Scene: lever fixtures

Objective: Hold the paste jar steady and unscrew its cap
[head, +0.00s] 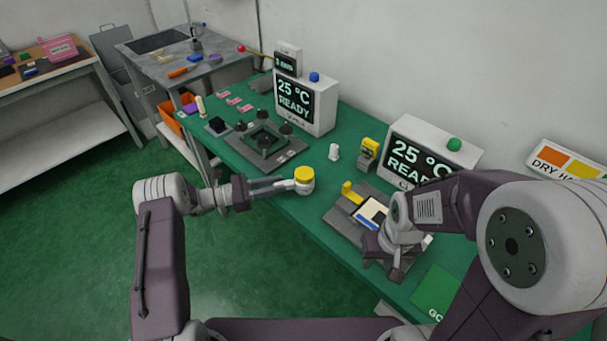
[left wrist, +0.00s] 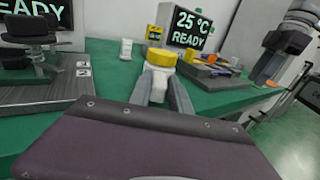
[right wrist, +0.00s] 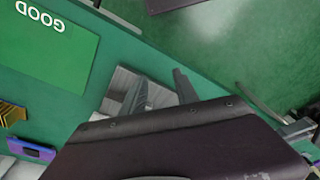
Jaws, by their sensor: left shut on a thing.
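The paste jar is white with a yellow cap (head: 304,174). In the head view its white body (head: 304,187) is at the near edge of the green bench. My left gripper (head: 296,186) is shut on the jar body from the left, below the cap. The left wrist view shows the cap (left wrist: 161,58) upright on the jar between the two fingers (left wrist: 161,88). My right gripper is mostly hidden behind its arm in the head view, over the right fixture. In the right wrist view its two fingers (right wrist: 160,95) are apart with nothing seen between them.
A grey fixture (head: 345,222) with a yellow lever lies right of the jar. Another dark fixture (head: 262,150) lies to the left. Two display boxes reading 25 °C READY (head: 306,104) stand behind. A green GOOD mat (head: 437,290) is at the right. Bench surface around the jar is clear.

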